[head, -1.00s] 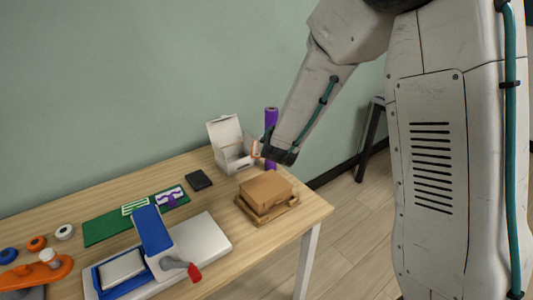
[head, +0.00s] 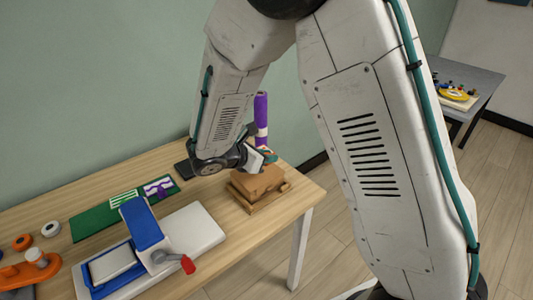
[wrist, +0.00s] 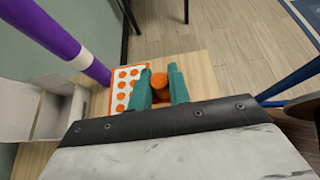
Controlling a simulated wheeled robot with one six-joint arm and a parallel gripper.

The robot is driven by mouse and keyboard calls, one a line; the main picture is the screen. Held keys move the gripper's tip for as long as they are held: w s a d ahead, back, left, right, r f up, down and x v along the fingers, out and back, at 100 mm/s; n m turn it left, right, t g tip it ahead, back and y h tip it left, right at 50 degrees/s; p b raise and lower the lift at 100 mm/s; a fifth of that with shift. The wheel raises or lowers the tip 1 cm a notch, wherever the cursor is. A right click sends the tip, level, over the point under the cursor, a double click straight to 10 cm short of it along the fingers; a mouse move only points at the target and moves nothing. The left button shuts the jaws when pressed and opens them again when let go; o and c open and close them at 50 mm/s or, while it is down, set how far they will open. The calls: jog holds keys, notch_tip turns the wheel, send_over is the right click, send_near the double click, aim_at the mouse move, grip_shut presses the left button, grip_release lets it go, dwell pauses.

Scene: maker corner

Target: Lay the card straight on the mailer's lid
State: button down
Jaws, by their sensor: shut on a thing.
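The mailer (head: 258,183) is a brown cardboard box with a flat lid, lying on a wooden tray on the table's right end. My gripper (head: 264,153) is above and close to it in the head view. In the wrist view its teal fingers (wrist: 159,87) are shut around a round orange piece, which appears to be the card's grip. The card (wrist: 122,88), white with orange dots, shows to the left of the fingers; the rest of it is hidden. The card cannot be made out in the head view. The gap between card and lid cannot be judged.
A purple roll (head: 261,113) stands behind the mailer and shows close by in the wrist view (wrist: 62,38). A white open box (wrist: 45,110) is at the wrist view's left. A press with a blue arm (head: 147,225) and a green mat (head: 95,222) lie left. The table's right edge is near.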

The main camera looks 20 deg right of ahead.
aim_at(266, 180)
jog(key=shift+f, duration=2.7)
jog(key=shift+a, duration=0.1)
jog(key=shift+f, duration=0.5)
jog(key=c, duration=1.2)
grip_release()
jog(key=shift+c, duration=0.2)
jog(key=v, duration=0.7)
jog(key=shift+s+a+r, duration=0.2)
jog(key=shift+s+a, duration=0.05)
jog(key=shift+a, duration=0.05)
